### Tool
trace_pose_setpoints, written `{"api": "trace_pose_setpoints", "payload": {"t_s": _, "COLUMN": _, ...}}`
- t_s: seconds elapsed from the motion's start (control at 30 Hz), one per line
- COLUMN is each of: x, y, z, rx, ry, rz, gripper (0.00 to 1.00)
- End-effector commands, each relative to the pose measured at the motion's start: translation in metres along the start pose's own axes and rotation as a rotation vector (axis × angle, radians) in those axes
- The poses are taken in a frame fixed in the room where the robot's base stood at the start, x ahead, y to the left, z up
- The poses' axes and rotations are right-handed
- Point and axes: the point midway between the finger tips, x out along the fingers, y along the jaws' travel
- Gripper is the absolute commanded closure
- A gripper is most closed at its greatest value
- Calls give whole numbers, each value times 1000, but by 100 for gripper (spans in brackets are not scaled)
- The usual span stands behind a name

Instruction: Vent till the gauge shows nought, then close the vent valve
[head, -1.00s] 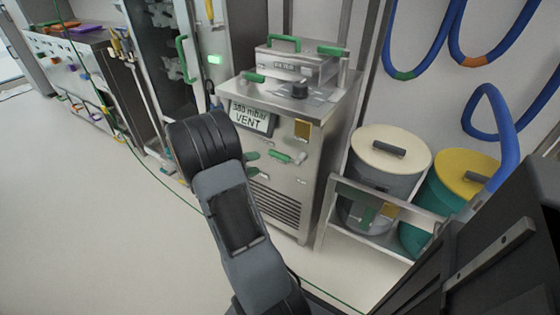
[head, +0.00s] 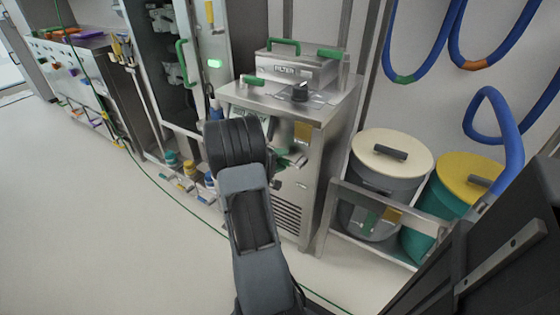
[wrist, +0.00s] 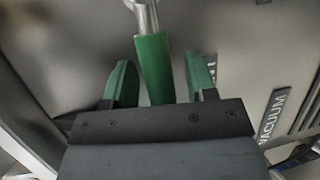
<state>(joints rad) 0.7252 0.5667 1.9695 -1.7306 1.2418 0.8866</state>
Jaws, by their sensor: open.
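A green valve handle (wrist: 153,70) on a metal stem stands between the two fingers of my gripper (wrist: 160,80) in the wrist view. The fingers are apart, with a gap on each side of the handle. A partly hidden label lies just right of it, and a VACUUM label (wrist: 272,115) is farther right. Green valve handles (head: 298,160) show partly beside my arm on the front of the steel cabinet (head: 312,190).
A grey bin with a cream lid (head: 392,152) and a teal bin with a yellow lid (head: 468,176) stand in a rack at right. Floor at left is clear.

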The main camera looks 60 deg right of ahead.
Motion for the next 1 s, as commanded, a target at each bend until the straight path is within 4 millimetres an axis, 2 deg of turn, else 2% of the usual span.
{"api": "trace_pose_setpoints", "payload": {"t_s": 0.13, "x": 0, "y": 0, "z": 0, "rx": 0, "ry": 0, "rz": 0, "gripper": 50}}
{"api": "trace_pose_setpoints", "payload": {"t_s": 0.67, "x": 0, "y": 0, "z": 0, "rx": 0, "ry": 0, "rz": 0, "gripper": 100}}
{"api": "trace_pose_setpoints", "payload": {"t_s": 1.0, "x": 3, "y": -1, "z": 0, "rx": -10, "ry": -11, "rz": 4, "gripper": 100}}
